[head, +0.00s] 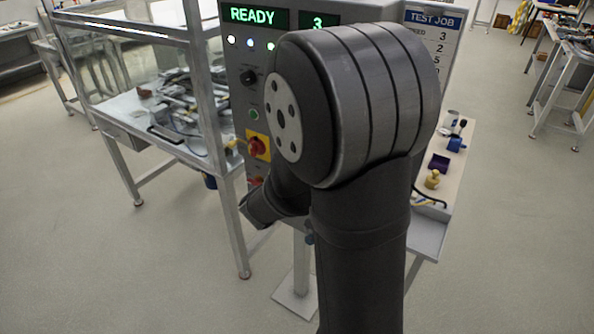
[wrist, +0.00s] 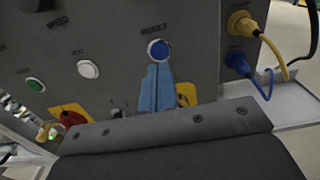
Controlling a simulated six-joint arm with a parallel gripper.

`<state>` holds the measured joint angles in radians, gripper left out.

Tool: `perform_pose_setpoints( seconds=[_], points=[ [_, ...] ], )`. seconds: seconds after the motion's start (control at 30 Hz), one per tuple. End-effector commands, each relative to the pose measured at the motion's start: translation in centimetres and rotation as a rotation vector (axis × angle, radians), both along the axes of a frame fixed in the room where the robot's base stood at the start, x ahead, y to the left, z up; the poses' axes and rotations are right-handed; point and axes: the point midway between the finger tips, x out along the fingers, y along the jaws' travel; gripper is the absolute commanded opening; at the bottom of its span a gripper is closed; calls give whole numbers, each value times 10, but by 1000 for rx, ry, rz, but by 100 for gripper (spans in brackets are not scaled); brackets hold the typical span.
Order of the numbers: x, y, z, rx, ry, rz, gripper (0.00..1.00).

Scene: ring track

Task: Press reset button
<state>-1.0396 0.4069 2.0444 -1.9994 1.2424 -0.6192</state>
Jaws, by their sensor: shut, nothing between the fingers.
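The reset button (wrist: 158,49) is a round blue button with a pale rim, under the label RESET on the grey panel in the wrist view. My gripper (wrist: 157,66) has blue fingers, shut together and empty. In the wrist view their tips lie just below the blue button, overlapping its lower edge; I cannot tell whether they touch it. In the head view my own arm hides the reset button and the gripper.
The panel also carries a white button (wrist: 88,69), a green button (wrist: 35,84) and a red knob on yellow (head: 258,146). Yellow and blue cables (wrist: 262,80) plug in at the right. The display (head: 258,17) reads READY and 3. A glass-walled cell (head: 213,100) stands left.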

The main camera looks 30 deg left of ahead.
Motion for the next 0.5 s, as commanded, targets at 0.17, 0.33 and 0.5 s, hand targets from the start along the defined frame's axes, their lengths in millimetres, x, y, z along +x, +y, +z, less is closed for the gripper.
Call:
perform_pose_setpoints(
  seconds=[0.17, 0.33, 0.5],
  points=[
    [-38, 1, 0, -1, 1, 6, 0],
    [-65, 1, 0, -1, 1, 5, 0],
    [-81, 1, -1, -2, 2, 3, 0]
  ],
)
